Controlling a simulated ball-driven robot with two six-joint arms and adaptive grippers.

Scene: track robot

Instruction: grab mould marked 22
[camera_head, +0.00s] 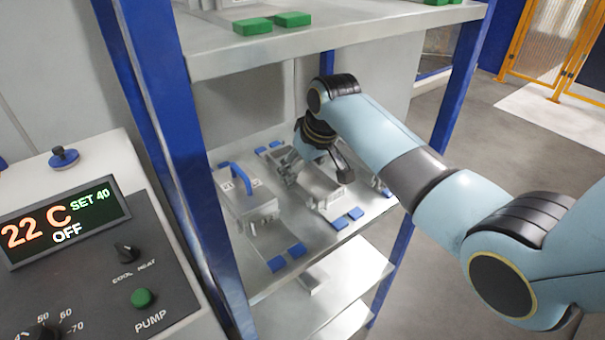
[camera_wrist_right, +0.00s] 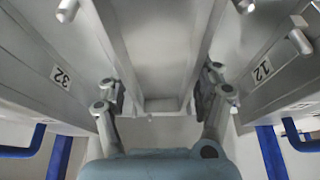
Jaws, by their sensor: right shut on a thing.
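A grey metal mould (camera_head: 322,190) stands in the middle of the shelf in the head view. My right gripper (camera_head: 318,168) reaches down over it, with a finger on either side. In the right wrist view the fingers of my right gripper (camera_wrist_right: 160,95) are shut on this middle mould (camera_wrist_right: 155,45). No number shows on it. A mould marked 32 (camera_wrist_right: 55,70) is on the left of that view and one marked 12 (camera_wrist_right: 265,75) on the right, each with a blue handle. My left gripper is not in view.
A mould with a blue handle (camera_head: 250,205) stands left of the held one on the shelf (camera_head: 330,236). Blue posts (camera_head: 190,180) and an upper shelf (camera_head: 330,42) frame the space. A control unit (camera_head: 80,250) reading 22 C stands at the left.

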